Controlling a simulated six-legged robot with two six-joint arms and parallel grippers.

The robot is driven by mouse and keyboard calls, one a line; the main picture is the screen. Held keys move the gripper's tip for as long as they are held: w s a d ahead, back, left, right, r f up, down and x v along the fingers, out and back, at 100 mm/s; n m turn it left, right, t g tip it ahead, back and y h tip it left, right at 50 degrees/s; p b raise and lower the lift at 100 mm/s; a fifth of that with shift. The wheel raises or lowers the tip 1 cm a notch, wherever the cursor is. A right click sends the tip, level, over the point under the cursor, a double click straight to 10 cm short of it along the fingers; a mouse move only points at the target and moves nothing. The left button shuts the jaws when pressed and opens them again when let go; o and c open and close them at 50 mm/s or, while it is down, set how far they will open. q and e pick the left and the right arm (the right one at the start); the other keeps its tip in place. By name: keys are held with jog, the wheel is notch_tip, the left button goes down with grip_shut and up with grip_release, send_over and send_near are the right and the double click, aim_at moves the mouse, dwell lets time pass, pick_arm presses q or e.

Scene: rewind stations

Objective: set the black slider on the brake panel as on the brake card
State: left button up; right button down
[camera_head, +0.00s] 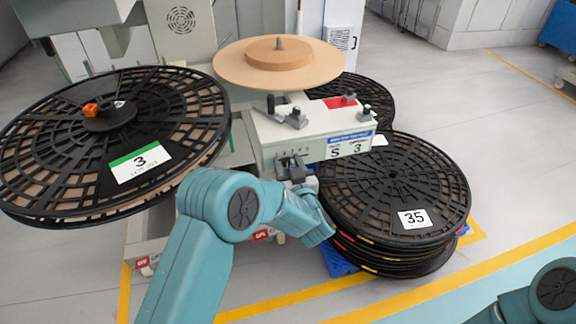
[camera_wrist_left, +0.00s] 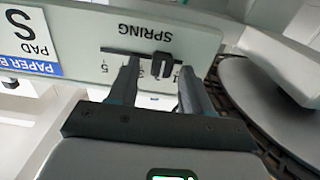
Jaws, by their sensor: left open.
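The brake panel (camera_head: 283,147) is a pale box front; it also shows upside down in the left wrist view (camera_wrist_left: 85,30). It carries a SPRING scale with small digits and a dark slot. The black slider (camera_wrist_left: 162,63) sits on that slot, between my fingers in the picture; its exact digit I cannot tell. The brake card (camera_head: 350,147) on the panel's right reads S and 3; its S and PAD part shows in the wrist view (camera_wrist_left: 20,38). My left gripper (camera_head: 295,168) is open at the panel front, its fingertips (camera_wrist_left: 157,72) either side of the slider. Contact is unclear.
A large black reel (camera_head: 185,125) labelled 3 stands at the left. Stacked black reels (camera_head: 395,185) labelled 35 sit right of the panel, close to my left arm. A tan disc (camera_head: 235,65) is behind. Clear floor (camera_head: 510,180) lies at the right.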

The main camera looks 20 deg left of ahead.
pick_arm(q)
jog(key=shift+c, duration=0.3)
grip_shut()
jog(key=shift+w+d, duration=0.25)
jog(key=shift+d, duration=0.1)
jog(key=shift+w+d, duration=0.4)
jog(key=shift+d, duration=0.2)
pick_arm(e)
jog(key=shift+w+d+f, duration=0.15)
jog(key=shift+w+d, duration=0.15)
jog(key=shift+d, duration=0.15)
pick_arm(q)
jog(key=shift+o, duration=0.3)
grip_release()
